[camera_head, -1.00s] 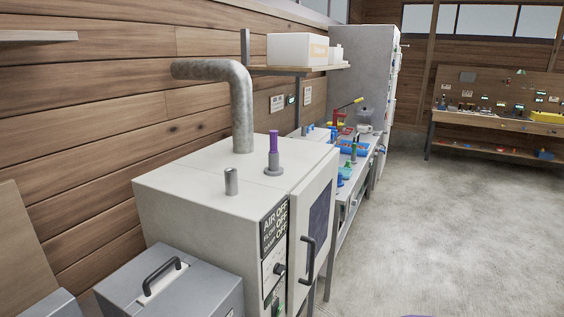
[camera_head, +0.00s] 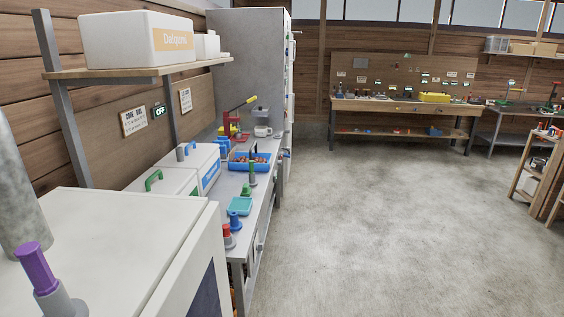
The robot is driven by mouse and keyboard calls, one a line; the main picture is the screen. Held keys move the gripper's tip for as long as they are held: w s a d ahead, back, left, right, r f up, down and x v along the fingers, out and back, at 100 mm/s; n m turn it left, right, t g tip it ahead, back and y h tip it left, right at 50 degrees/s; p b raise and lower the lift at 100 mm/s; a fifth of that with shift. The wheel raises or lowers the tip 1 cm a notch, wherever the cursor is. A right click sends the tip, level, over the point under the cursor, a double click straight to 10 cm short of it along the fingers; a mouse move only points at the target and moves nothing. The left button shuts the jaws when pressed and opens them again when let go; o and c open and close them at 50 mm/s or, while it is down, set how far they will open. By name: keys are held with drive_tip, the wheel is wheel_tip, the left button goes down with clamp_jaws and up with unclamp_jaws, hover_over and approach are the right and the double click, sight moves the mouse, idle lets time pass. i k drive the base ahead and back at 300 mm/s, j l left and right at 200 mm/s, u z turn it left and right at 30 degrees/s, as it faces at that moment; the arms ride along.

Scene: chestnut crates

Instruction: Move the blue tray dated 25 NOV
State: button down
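A blue tray (camera_head: 236,161) with small brown and red items in it stands on the metal workbench (camera_head: 257,208) along the left wall. A date on it is too small to read. I cannot tell which, if either, bears 25 NOV. My gripper is not in view.
A large white cabinet (camera_head: 110,240) stands close at the left, with a purple-topped post (camera_head: 36,268) on it. A shelf (camera_head: 135,70) juts out above the bench. A tall grey cabinet (camera_head: 245,60) stands behind. The concrete floor (camera_head: 370,220) is clear to the right.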

sight(239, 161)
drive_tip(key=i, duration=3.7)
drive_tip(key=i+l+u, duration=0.2)
drive_tip(key=i, duration=0.25)
drive_tip(key=i+l+u, duration=0.2)
drive_tip(key=i, duration=0.25)
drive_tip(key=i+l+u, duration=0.2)
drive_tip(key=i, duration=0.25)
